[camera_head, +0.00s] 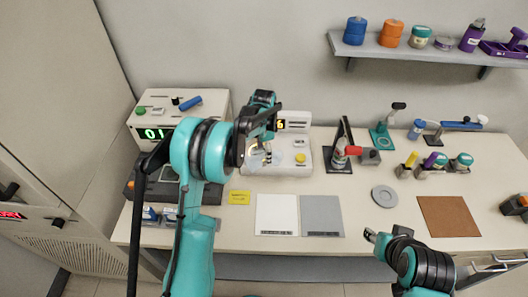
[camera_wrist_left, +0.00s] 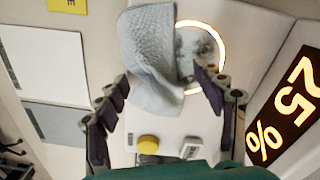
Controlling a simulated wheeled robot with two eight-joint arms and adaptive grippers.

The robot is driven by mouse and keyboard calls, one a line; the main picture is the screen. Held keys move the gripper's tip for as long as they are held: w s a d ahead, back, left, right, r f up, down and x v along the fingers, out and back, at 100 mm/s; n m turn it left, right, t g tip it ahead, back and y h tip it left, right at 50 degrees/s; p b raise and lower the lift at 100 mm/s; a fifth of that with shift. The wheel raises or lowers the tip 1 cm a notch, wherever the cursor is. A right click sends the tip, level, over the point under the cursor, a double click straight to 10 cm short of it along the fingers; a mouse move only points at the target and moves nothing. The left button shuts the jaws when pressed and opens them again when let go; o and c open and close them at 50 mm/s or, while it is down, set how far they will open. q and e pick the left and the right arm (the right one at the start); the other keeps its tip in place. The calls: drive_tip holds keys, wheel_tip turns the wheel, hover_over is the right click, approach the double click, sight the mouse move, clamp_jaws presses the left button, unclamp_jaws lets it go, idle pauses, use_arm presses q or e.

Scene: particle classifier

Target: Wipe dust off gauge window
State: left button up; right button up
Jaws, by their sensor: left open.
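The round gauge window (camera_wrist_left: 194,52), edged by a glowing ring, is set in the light top of an instrument (camera_head: 293,165). Grey dusty patches show on the window. A pale grey textured cloth (camera_wrist_left: 150,60) lies partly over the window's left side in the left wrist view. My left gripper (camera_wrist_left: 162,88) is open, its fingers spread on either side of the cloth's lower part. In the head view the left gripper (camera_head: 264,150) is over the instrument and hides much of the window. My right gripper (camera_head: 370,236) is apart, at the table's front edge; its jaw opening is unclear.
The instrument has a yellow button (camera_wrist_left: 148,144) and a lit display reading 25% (camera_wrist_left: 288,108). White (camera_head: 277,213) and grey (camera_head: 321,215) mats lie in front.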

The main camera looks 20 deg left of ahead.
use_arm(q)
drive_tip(key=shift+f, duration=0.55)
drive_tip(key=shift+c, duration=0.7)
drive_tip(key=shift+s+r, duration=0.1)
drive_tip(key=shift+s, duration=0.1)
drive_tip(key=c, duration=1.4)
